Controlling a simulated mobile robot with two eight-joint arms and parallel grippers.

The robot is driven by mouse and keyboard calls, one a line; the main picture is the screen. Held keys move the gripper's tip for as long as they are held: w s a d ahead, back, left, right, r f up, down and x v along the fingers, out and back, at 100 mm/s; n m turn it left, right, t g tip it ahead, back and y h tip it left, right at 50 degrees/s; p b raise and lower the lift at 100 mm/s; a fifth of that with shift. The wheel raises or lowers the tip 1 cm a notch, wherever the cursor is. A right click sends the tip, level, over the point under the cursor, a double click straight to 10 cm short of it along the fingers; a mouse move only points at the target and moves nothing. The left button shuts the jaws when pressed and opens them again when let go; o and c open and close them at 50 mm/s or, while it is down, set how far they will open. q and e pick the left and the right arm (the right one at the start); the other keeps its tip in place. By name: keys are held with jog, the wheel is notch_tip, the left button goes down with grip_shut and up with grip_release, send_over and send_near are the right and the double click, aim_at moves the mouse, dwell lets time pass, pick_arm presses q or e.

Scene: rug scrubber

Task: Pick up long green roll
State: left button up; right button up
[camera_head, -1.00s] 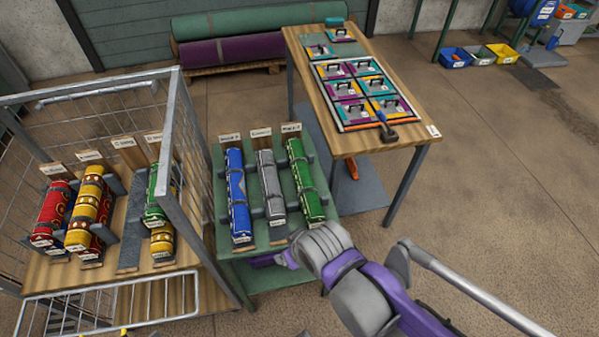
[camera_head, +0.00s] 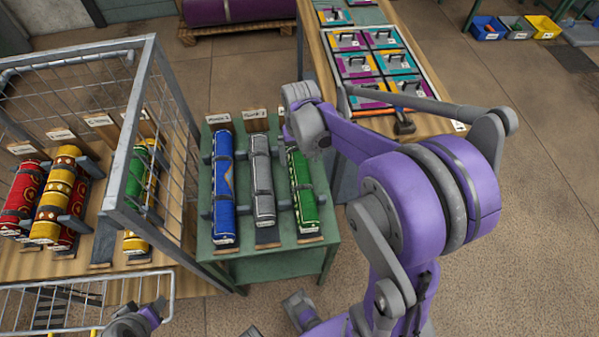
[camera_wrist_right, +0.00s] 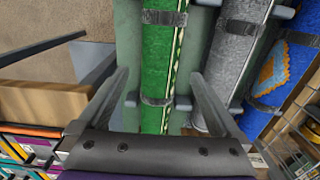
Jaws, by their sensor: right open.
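The long green roll (camera_head: 304,192) lies on the green stand, the rightmost of three rolls, with dark straps around it. In the head view my right wrist is above its far end, hiding that end and the jaws. In the right wrist view my right gripper (camera_wrist_right: 160,76) is open, its fingers either side of the green roll (camera_wrist_right: 157,60) as seen from above. Nothing is held; I cannot tell how far above the roll the fingers are. Part of my left arm shows at the lower left of the head view; its jaws cannot be made out.
A grey roll (camera_head: 263,180) and a blue roll (camera_head: 223,190) lie beside the green one on the green stand (camera_head: 285,262). A wire cage with red, yellow and green rolls stands to the left. A wooden table (camera_head: 442,122) with colourful sample panels is behind my right arm.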

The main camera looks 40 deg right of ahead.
aim_at(299, 167)
notch_tip(299, 167, down, 2)
jog(key=shift+a+f, duration=0.15)
jog(key=shift+f, duration=0.05)
notch_tip(299, 167, down, 6)
jog(key=shift+w+r+b, duration=0.1)
jog(key=shift+r+b, duration=0.05)
jog(key=shift+b, duration=0.2)
grip_shut()
